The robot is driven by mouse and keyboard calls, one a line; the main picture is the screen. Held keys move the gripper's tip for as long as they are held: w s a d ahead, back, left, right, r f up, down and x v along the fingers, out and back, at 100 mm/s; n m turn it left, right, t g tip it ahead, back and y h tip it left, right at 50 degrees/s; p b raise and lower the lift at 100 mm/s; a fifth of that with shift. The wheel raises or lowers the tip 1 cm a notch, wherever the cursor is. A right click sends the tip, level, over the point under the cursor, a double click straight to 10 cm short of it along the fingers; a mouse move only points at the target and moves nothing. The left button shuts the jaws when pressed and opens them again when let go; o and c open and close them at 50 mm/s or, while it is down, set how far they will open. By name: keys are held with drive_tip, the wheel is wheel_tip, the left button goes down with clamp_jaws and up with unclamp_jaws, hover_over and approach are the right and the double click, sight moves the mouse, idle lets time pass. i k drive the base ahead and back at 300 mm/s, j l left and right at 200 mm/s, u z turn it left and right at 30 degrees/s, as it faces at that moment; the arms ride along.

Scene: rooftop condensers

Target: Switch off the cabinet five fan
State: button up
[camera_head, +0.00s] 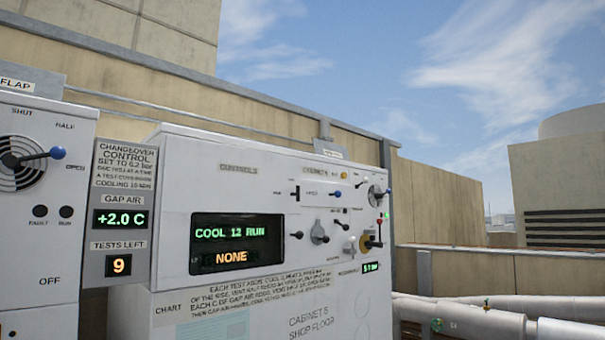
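Cabinet five (270,160) is the white box in the middle, lettered "CABINET 5 SHOP FLOOR". Its dark display (237,243) reads "COOL 12 RUN" in green and "NONE" in amber. To the right of the display are several small controls: a slider (318,194), a rotary knob (319,233), a round dial with a dark lever (377,194), and a yellow-based lever with a red tip (374,240). Their small labels are too blurred to read, so I cannot tell which one is the fan switch. A small green readout (370,267) sits below them. My gripper is not in view.
A changeover panel (122,170) shows gap air "+2.0 C" and tests left "9". At left, another cabinet (45,235) has a blue-tipped flap lever (40,156) between "HALF" and "OPEN". Pale pipes (475,322) run at lower right. A wall (270,110) stands behind.

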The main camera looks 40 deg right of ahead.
sight(366, 180)
drive_tip(key=z, duration=1.3)
drive_tip(key=i+z, duration=0.15)
drive_tip(key=z, duration=0.2)
drive_tip(key=i+z, duration=0.15)
drive_tip(key=z, duration=0.15)
drive_tip(key=i+j+z, duration=0.15)
drive_tip(key=i, duration=0.25)
drive_tip(key=i+j+z, duration=0.15)
drive_tip(key=i, duration=0.25)
drive_tip(key=i+j+z, duration=0.2)
drive_tip(key=i, duration=0.15)
drive_tip(key=i+j, duration=0.45)
drive_tip(key=i, duration=0.25)
